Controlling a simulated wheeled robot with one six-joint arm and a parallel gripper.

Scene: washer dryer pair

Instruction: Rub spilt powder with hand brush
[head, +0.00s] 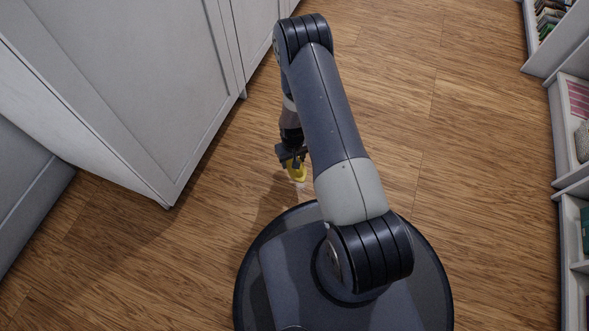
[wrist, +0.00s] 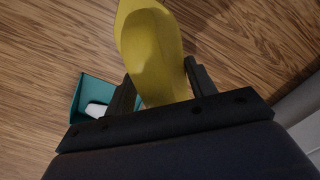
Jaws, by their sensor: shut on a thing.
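My gripper (head: 291,157) is low beside my base in the head view, partly hidden by my arm. It is shut on the yellow hand brush (head: 297,173). In the wrist view the brush (wrist: 153,55) stands out between the two dark fingers of my gripper (wrist: 160,90). Its bristles cannot be made out. A small pale patch (head: 302,184) shows on the floor just below the brush in the head view; I cannot tell for sure that it is the powder. I cannot tell whether the brush touches the floor.
White cabinets (head: 130,80) stand at the left. Open white shelves (head: 570,190) with several items line the right. The wood floor (head: 450,150) between is clear. In the wrist view a teal bin (wrist: 88,93) with a white thing inside is partly hidden behind my gripper.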

